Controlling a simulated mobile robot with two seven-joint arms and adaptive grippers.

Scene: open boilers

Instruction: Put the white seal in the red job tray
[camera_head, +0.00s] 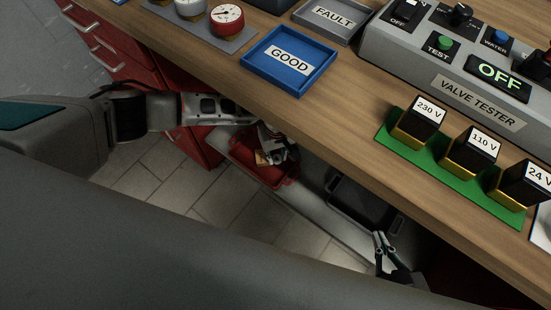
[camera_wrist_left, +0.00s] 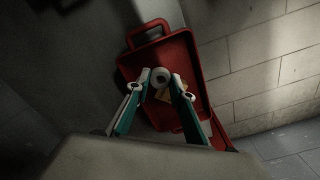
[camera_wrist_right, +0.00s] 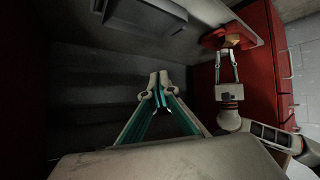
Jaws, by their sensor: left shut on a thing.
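The white seal (camera_wrist_left: 160,78) is a small round ring with a dark centre. My left gripper (camera_wrist_left: 160,80) is shut on it and holds it over the red job tray (camera_wrist_left: 131,68). The tray also shows below the bench in the head view (camera_head: 251,168), with my left gripper (camera_head: 276,150) above it. A brass-coloured piece (camera_wrist_left: 178,94) shows behind the seal, apparently in the tray. I cannot tell the height of the seal above the tray floor. My right gripper (camera_wrist_right: 158,82) is shut and empty, low beside the bench in the head view (camera_head: 380,240).
A dark tray (camera_head: 362,203) stands on the low shelf right of the red tray. The bench top above carries a blue GOOD tray (camera_head: 288,62), a FAULT tray (camera_head: 334,20), a valve tester (camera_head: 475,85) and several coils on a green mat (camera_head: 452,174). Red drawers (camera_head: 140,60) are at left.

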